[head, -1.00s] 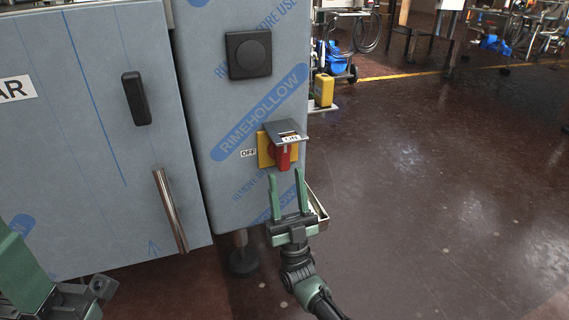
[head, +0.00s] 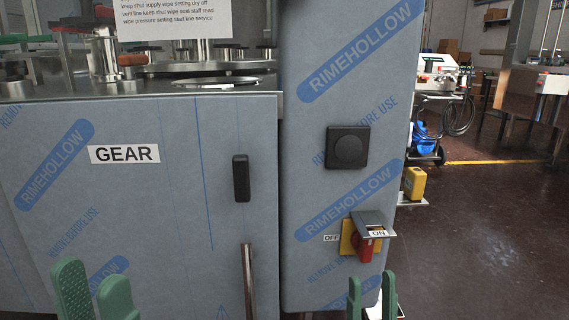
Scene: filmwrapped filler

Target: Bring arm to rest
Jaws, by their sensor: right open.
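My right gripper (head: 371,296) is at the bottom edge, its two green fingers upright and apart with nothing between them. It is just below the red switch handle (head: 366,252) and does not appear to touch it. The red handle sits on a yellow plate (head: 347,238), under a grey hood (head: 370,219) that carries an ON label; an OFF label (head: 331,238) is to the left. My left gripper (head: 94,287) shows at the bottom left as two green fingers, apart and empty, in front of the cabinet door. The arms behind both grippers are out of view.
The film-wrapped cabinet (head: 150,195) fills the left and middle, with a GEAR label (head: 124,153), a black handle (head: 241,178), a metal bar (head: 249,280) and a black square knob (head: 347,147). A yellow box (head: 414,183) stands behind. Open floor (head: 490,240) lies to the right.

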